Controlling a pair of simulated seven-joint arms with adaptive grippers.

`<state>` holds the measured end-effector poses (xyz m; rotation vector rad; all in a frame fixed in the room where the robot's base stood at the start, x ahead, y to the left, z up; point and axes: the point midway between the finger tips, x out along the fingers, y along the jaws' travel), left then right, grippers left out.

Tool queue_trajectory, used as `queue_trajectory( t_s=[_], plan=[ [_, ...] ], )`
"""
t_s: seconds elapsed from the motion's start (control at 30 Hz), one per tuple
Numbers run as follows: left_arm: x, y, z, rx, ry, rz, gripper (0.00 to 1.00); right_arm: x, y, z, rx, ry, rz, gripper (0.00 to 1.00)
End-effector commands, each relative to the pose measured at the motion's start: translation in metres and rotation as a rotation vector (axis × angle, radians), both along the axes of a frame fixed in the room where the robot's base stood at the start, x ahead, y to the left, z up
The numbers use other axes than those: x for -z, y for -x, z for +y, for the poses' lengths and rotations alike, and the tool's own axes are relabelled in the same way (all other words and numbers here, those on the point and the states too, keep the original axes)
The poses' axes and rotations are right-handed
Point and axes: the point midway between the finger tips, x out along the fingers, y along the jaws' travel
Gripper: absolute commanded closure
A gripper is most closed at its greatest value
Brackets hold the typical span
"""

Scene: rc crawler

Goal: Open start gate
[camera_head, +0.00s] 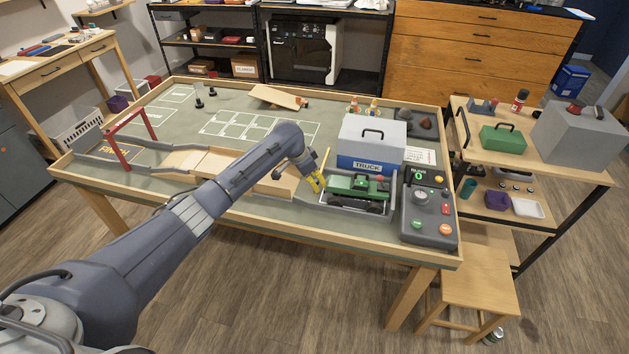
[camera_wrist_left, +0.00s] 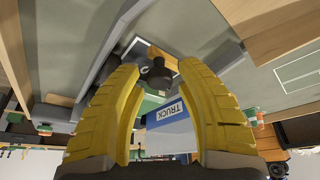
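In the left wrist view, the yellow fingers of my left gripper (camera_wrist_left: 157,68) are apart. I see no clear contact. My right gripper is not in view.
A grey toolbox labelled TRUCK (camera_head: 372,142) stands behind the truck. A control box (camera_head: 430,212) with buttons is to its right. Wooden ramps (camera_head: 205,163) and a red arch (camera_head: 131,133) lie to the left. A low rail edges the table.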

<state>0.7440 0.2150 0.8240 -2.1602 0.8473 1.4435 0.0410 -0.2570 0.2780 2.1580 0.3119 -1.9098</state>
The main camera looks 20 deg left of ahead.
Motion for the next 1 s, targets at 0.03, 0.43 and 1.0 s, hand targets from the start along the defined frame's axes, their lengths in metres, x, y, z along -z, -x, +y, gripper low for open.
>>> queue_trajectory(
  t_s=[0.03, 0.43, 1.0],
  plan=[
    [0.000, 0.000, 0.000, 0.000, 0.000, 0.000, 0.65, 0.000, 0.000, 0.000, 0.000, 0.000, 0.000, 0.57],
    [0.000, 0.000, 0.000, 0.000, 0.000, 0.000, 0.86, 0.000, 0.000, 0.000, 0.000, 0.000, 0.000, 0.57],
    [0.000, -0.003, 0.010, -0.014, 0.000, 0.001, 1.00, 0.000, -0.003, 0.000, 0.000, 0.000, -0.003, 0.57]
  ],
)
